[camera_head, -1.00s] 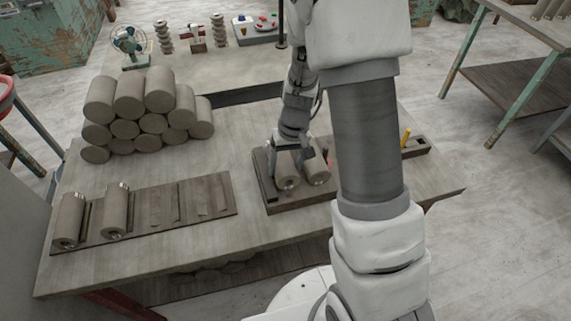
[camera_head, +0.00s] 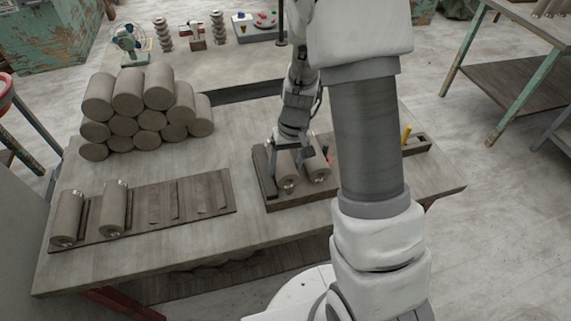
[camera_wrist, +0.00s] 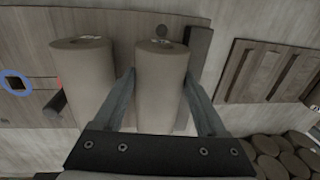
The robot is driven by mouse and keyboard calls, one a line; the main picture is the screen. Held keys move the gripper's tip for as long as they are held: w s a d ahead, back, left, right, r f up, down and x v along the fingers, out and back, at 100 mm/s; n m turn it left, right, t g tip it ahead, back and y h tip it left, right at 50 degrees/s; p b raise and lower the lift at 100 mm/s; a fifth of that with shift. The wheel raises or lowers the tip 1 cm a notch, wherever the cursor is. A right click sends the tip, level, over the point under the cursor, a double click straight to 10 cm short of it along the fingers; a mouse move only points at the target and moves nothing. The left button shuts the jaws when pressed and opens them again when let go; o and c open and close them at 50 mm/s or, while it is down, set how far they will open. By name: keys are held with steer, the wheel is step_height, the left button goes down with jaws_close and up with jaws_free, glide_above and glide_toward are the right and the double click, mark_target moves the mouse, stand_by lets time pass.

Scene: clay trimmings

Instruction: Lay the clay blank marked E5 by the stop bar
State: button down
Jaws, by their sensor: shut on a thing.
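My gripper (camera_head: 289,153) is shut on a grey clay blank (camera_head: 287,176), with one finger on each side of it. In the wrist view the held blank (camera_wrist: 160,85) stands between the two fingers (camera_wrist: 158,100). A second blank (camera_head: 319,168) lies beside it, to the right in the head view and to the left in the wrist view (camera_wrist: 84,85). Both are over a dark wooden board (camera_head: 300,203). A dark bar (camera_wrist: 198,52), probably the stop bar, runs just beside the held blank. No E5 mark is legible. I cannot tell whether the held blank touches the board.
A slotted rack (camera_head: 190,212) at the front left holds two blanks (camera_head: 68,218), (camera_head: 114,208); its right slots are empty. A stack of clay cylinders (camera_head: 135,110) stands at the back left. A small tray (camera_head: 420,147) with a yellow item is at right. Bare table lies between rack and board.

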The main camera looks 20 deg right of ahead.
stand_by(0.4)
jaws_free()
steer(key=shift+f, duration=0.1)
step_height(320, 180, up, 17)
steer(key=d+p, duration=0.2)
steer(key=shift+d, duration=0.15)
steer(key=shift+r, duration=0.2)
stand_by(0.4)
steer(key=s+a+r+t, duration=0.1)
steer(key=s+r+t, duration=0.1)
steer(key=s+r, duration=0.4)
steer(key=s+a+r+t+h, duration=0.1)
steer(key=s+r+t, duration=0.2)
steer(key=s, duration=0.8)
step_height(320, 180, up, 3)
steer(key=shift+s+a+f+t+h, duration=0.15)
steer(key=shift+s+a+t+h, duration=0.05)
steer(key=shift+t+h, duration=0.1)
